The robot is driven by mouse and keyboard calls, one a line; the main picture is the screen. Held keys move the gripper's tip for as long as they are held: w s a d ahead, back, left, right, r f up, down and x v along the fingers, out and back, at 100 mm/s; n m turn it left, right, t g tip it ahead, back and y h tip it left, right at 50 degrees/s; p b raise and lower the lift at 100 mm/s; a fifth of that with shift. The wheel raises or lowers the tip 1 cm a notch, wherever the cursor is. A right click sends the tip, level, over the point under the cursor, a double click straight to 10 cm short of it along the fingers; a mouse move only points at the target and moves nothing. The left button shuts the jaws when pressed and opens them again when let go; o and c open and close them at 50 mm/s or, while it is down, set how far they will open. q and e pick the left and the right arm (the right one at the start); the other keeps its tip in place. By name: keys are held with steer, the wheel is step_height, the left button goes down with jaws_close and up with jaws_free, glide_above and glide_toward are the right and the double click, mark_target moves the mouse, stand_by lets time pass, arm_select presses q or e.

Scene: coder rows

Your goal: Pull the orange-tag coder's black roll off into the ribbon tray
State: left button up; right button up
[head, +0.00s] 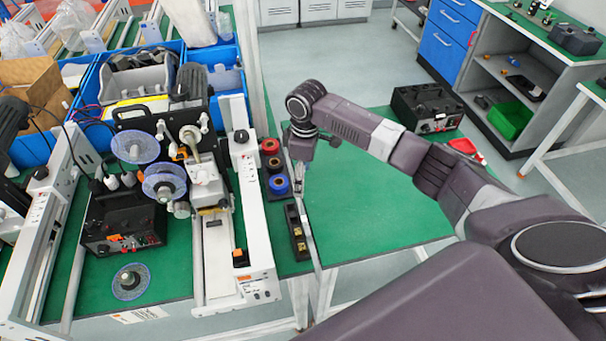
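A coder (205,185) with clear blue-rimmed reels (164,183) stands on a white frame at the left. Orange marks show on it and on the black control box (122,222) beside it. I cannot make out a black roll on its reels. My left gripper is out of view.
A black box with yellow marks (296,232) lies in front of the rolls. A loose clear reel (130,281) lies on the green bench at front left. Blue bins (228,78) stand behind the coder. The green table (365,195) under my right arm is largely clear.

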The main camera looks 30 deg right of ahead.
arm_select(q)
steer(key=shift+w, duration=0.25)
arm_select(e)
steer(key=s+a+r+m+t+y, duration=0.1)
steer(key=s+a+r+m+t, duration=0.1)
steer(key=r, duration=0.4)
steer(key=s+a+r+m+t+y, duration=0.2)
steer(key=s+a+r+m+t, duration=0.1)
steer(key=r+t, duration=0.3)
steer(key=shift+s+r+m+t, duration=0.15)
steer(key=shift+s+m+t, duration=0.35)
steer(key=shift+m, duration=0.1)
steer(key=shift+a, duration=0.15)
